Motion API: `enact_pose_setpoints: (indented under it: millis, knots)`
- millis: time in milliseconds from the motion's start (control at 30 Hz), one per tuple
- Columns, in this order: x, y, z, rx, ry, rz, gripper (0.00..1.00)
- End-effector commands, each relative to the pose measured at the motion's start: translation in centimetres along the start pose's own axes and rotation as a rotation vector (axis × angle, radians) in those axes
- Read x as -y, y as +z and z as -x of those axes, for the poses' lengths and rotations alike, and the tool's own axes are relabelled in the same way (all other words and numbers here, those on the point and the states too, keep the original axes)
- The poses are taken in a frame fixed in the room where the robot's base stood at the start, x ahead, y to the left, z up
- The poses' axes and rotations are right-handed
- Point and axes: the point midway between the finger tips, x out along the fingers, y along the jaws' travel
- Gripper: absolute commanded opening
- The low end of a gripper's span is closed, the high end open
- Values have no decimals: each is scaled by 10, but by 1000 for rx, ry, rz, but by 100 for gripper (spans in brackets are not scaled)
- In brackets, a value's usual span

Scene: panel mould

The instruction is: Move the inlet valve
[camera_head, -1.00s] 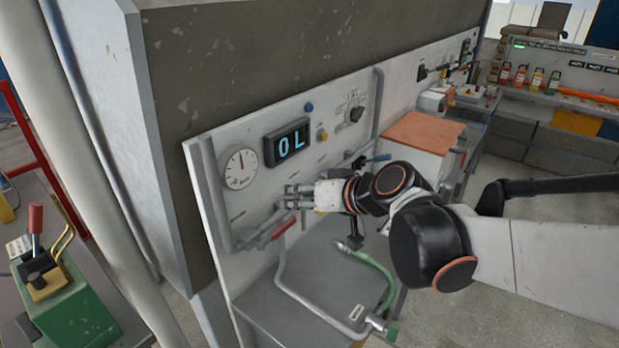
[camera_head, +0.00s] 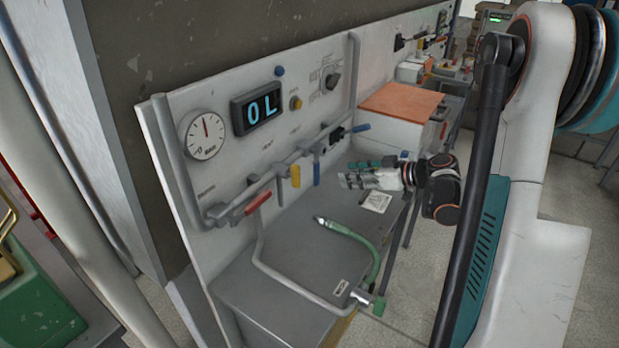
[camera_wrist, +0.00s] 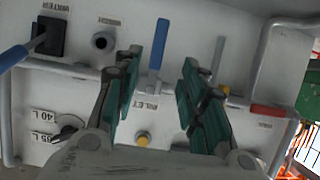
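A blue lever (camera_head: 317,173) hangs down from the pipe on the white panel. In the wrist view the blue lever (camera_wrist: 158,45) stands by a label that appears to read INLET, so I take it for the inlet valve. My gripper (camera_head: 344,181) is to the right of this lever in the head view, apart from the panel. In the wrist view my gripper (camera_wrist: 162,100) has its two green-padded fingers spread, with the lever seen in the gap between them. Nothing is held.
A display (camera_head: 257,109) reads 0 L beside a gauge (camera_head: 203,135). A green hose (camera_head: 358,243) lies over the grey bench (camera_head: 240,290).

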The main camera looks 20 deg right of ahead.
Motion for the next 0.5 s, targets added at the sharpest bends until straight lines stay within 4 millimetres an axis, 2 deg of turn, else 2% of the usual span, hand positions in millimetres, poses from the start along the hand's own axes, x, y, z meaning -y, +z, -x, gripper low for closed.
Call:
enact_pose_setpoints:
  millis: [167,267,500]
  knots:
    - [-3,5,-7,-3,-2,12,38]
    - [-2,5,-21,-3,-3,12,38]
    - [-2,6,-68,-3,-3,11,38]
